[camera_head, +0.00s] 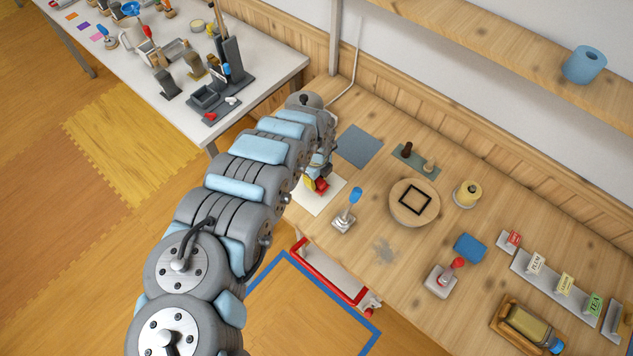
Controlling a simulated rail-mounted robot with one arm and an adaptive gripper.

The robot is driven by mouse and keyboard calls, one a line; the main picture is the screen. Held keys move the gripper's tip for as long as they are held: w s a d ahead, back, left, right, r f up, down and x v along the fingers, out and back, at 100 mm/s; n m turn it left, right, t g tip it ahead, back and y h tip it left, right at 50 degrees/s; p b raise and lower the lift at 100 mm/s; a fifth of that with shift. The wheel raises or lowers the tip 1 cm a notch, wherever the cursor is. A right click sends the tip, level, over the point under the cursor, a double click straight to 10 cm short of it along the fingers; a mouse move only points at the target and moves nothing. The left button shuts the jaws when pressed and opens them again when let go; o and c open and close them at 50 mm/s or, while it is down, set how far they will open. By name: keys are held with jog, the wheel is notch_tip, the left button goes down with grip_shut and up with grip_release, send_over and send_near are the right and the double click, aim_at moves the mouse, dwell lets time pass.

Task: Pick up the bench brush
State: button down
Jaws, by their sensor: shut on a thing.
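My gripper (323,170) is at the left end of the wooden bench, above a white sheet, and largely hidden behind my own arm. It is shut on a small red and yellow thing (320,186), of which only a part shows below the fingers. This may be the bench brush, but too little of it shows to be sure. I cannot tell whether it touches the white sheet (327,199) or hangs just above it. No other thing in view is plainly a brush.
A blue-knobbed tap stand (346,212) is close right of my gripper. A grey mat (359,146) lies behind. A round wooden board (414,203), a yellow jar (467,193), a red-knobbed stand (443,278) and a wooden tray (497,318) are farther right. A grey smudge (384,252) marks the bench.

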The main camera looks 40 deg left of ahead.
jog(key=shift+r, duration=0.5)
notch_tip(320, 180, up, 2)
jog(key=shift+a+r, duration=0.1)
jog(key=shift+r, duration=0.1)
jog(key=s+d+r+p, duration=0.8)
jog(key=s+p, duration=0.3)
jog(key=p, duration=0.7)
jog(key=shift+d+r, duration=0.25)
jog(key=shift+r, duration=0.55)
jog(key=shift+d, duration=0.1)
